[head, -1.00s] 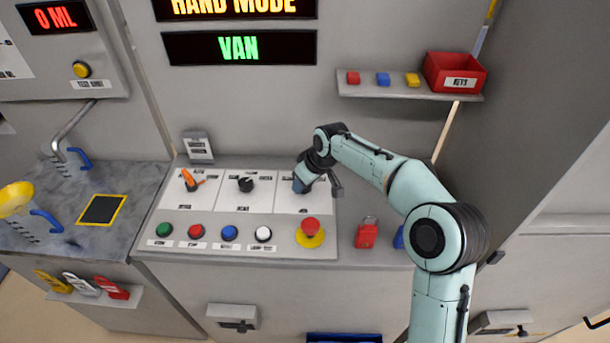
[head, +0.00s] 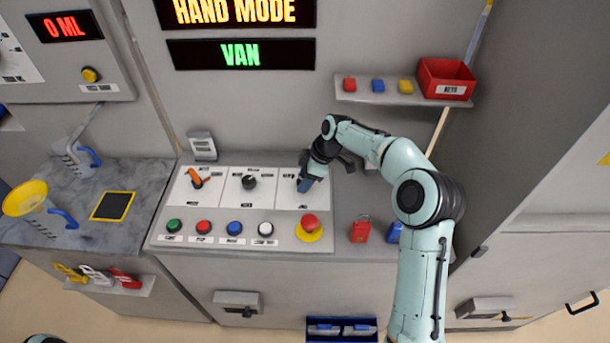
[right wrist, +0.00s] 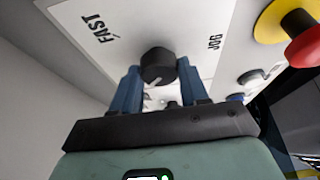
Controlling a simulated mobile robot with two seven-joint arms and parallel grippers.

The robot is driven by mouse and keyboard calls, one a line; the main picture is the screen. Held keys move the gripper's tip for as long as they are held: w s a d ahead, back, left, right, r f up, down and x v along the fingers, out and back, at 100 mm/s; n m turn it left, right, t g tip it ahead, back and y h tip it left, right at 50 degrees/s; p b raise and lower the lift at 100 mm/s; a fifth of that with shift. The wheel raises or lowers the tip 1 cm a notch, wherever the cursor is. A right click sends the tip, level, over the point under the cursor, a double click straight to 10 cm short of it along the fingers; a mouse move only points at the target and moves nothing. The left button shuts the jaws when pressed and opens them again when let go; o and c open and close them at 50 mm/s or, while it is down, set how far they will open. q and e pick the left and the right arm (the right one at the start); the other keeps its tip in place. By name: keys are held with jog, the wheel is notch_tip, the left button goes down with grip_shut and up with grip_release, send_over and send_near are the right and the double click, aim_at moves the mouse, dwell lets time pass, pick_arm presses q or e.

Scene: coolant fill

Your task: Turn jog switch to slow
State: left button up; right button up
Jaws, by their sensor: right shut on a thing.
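The jog switch (right wrist: 157,66) is a black round knob with a pale pointer line, on a white plate marked FAST and JOG in the right wrist view. The pointer aims down and to the right in that picture. My right gripper (right wrist: 160,82) has its two blue fingers on either side of the knob and is shut on it. In the head view my right gripper (head: 305,184) is at the rightmost plate of the sloped panel and hides the knob. My left gripper is not in view.
The panel also carries an orange-handled switch (head: 196,180), a black knob (head: 248,182), several push buttons and a red emergency stop (head: 309,222). A red padlock (head: 360,230) stands to the right. A shelf (head: 400,98) with a red keys box (head: 446,80) is above.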

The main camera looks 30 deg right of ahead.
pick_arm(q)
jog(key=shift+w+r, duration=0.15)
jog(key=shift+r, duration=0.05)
pick_arm(e)
jog(key=shift+w+r, duration=0.1)
jog(key=o, duration=1)
jog(key=shift+d+r, duration=0.15)
jog(key=shift+r, duration=0.15)
jog(key=shift+s+d+r, duration=0.25)
jog(key=shift+d+r, duration=0.1)
jog(key=shift+r, duration=0.2)
jog(key=shift+s+d+r, duration=0.25)
jog(key=shift+d+r, duration=0.1)
jog(key=shift+r, duration=0.2)
jog(key=s+d, duration=0.2)
jog(key=d, duration=0.1)
jog(key=s+d+b, duration=0.1)
jog(key=s+d, duration=0.1)
jog(key=d, duration=0.1)
jog(key=s+d, duration=0.2)
jog(key=d, duration=0.1)
jog(key=shift+d, duration=0.35)
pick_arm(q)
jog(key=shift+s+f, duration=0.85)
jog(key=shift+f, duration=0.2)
